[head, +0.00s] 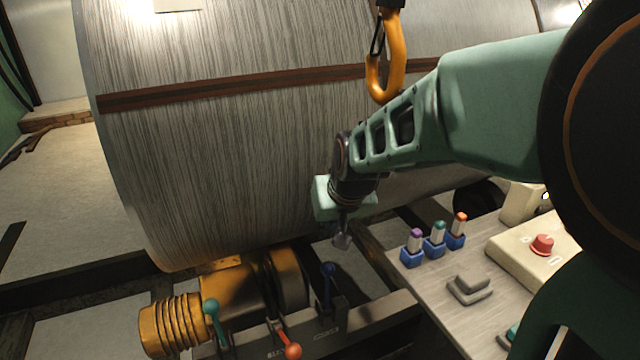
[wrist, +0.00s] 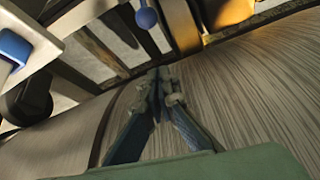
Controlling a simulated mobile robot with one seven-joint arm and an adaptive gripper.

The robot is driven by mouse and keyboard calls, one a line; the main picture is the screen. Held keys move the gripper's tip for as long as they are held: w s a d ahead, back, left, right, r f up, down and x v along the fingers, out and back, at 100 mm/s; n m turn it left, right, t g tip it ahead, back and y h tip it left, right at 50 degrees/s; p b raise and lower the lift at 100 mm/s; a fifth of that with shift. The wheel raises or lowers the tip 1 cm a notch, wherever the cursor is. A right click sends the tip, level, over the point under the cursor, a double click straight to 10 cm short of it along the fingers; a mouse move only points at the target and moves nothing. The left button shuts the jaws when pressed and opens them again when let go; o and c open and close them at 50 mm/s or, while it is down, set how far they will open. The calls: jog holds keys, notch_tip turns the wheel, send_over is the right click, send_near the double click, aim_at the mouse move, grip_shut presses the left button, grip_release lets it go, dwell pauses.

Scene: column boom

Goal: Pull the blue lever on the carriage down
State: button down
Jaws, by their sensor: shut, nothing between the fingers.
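The blue lever (head: 328,284) stands upright on the carriage (head: 350,318), with a round blue knob on top. Its knob also shows near the top of the wrist view (wrist: 146,18). My gripper (head: 341,242) is shut and empty, above and slightly right of the blue lever in the head view, apart from it. In the wrist view its closed fingertips (wrist: 160,82) sit in front of the drum's surface, below the knob in the picture. A teal lever (head: 212,310) stands to the left, and a red-orange knobbed lever (head: 290,348) leans forward between them.
A large metal drum (head: 230,170) fills the space behind my gripper. An orange motor (head: 215,295) sits below it. An orange hook (head: 385,70) hangs near my arm. At right, a bench (head: 425,290) holds colored-top pegs in blue holders and a red button (head: 542,244).

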jog(key=b+x, duration=0.2)
jog(key=x, duration=0.8)
jog(key=shift+s+d+f, duration=0.1)
jog(key=shift+s+d, duration=0.1)
jog(key=shift+s, duration=0.8)
jog(key=shift+s+d+f, duration=0.1)
jog(key=shift+s+d, duration=0.1)
jog(key=shift+s, duration=0.8)
jog(key=shift+d+f, duration=0.1)
